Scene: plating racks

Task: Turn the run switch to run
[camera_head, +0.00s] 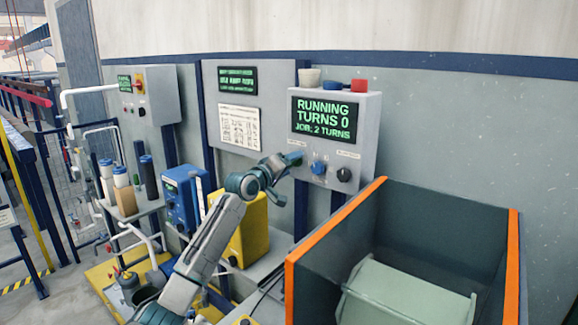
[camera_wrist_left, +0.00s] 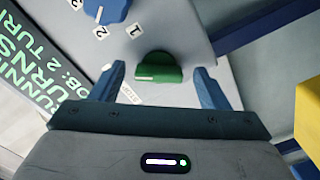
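The control box (camera_head: 366,110) on the wall has a lit screen (camera_head: 324,119) reading "RUNNING TURNS 0 JOB: 2 TURNS". My left gripper (camera_head: 292,160) is at the left of the knob row on the box front. In the left wrist view, a green knob (camera_wrist_left: 160,66) with a white mark sits between my open left fingers, with a gap visible on each side. I take it to be the run switch; its label is partly hidden. The gripper hides this knob in the head view. My right gripper is not in view.
A blue knob (camera_head: 318,168) with numbers around it is beside the green one, then a black knob (camera_head: 344,174). A red block (camera_head: 359,85) and a blue cap (camera_head: 332,85) are on the box top. An orange-edged bin (camera_head: 512,262) stands below right.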

